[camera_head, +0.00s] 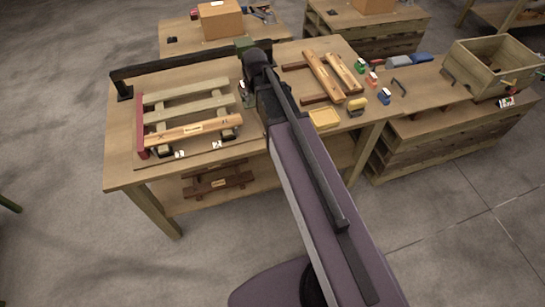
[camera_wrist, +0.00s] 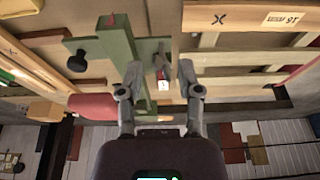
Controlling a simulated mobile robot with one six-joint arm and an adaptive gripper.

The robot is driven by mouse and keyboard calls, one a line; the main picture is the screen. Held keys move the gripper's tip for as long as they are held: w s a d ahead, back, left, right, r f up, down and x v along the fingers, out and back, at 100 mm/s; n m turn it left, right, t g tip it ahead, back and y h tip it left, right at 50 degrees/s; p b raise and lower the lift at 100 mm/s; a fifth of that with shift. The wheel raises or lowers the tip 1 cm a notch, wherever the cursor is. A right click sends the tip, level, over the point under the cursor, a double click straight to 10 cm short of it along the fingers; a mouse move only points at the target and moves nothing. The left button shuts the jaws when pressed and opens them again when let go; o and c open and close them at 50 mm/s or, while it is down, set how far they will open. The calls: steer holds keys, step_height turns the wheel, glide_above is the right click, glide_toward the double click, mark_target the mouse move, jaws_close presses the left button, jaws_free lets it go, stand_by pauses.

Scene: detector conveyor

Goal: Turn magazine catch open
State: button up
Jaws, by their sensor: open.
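In the wrist view my gripper (camera_wrist: 161,70) is open, with one finger on each side of a small dark upright lever (camera_wrist: 161,55). The lever looks like the magazine catch, but I cannot be sure. A red part and a small white tag sit just below it, between the fingers. I see no clear contact between fingers and lever. A green bar with a cross-piece (camera_wrist: 118,45) lies just left of the lever and passes behind the left finger. In the head view my arm hides most of the gripper, beside the slatted wooden rack (camera_head: 188,106).
The rack stands on a wooden workbench (camera_head: 125,175), with a dark rail (camera_head: 180,65) behind it. Right of my arm lie loose wooden bars (camera_head: 323,77), a yellow tray (camera_head: 324,117) and several small coloured items. An open wooden crate (camera_head: 490,70) stands on the right bench.

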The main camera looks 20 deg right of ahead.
steer(key=s+f+g+b, duration=0.1)
steer(key=s+f+b, duration=0.4)
steer(key=s, duration=0.4)
steer(key=s+f+g+b, duration=0.2)
steer(key=s+f+b, duration=0.2)
steer(key=s, duration=0.5)
steer(key=shift+s+d+f+b, duration=0.2)
steer(key=shift+d+f+b, duration=0.2)
steer(key=shift+f, duration=0.55)
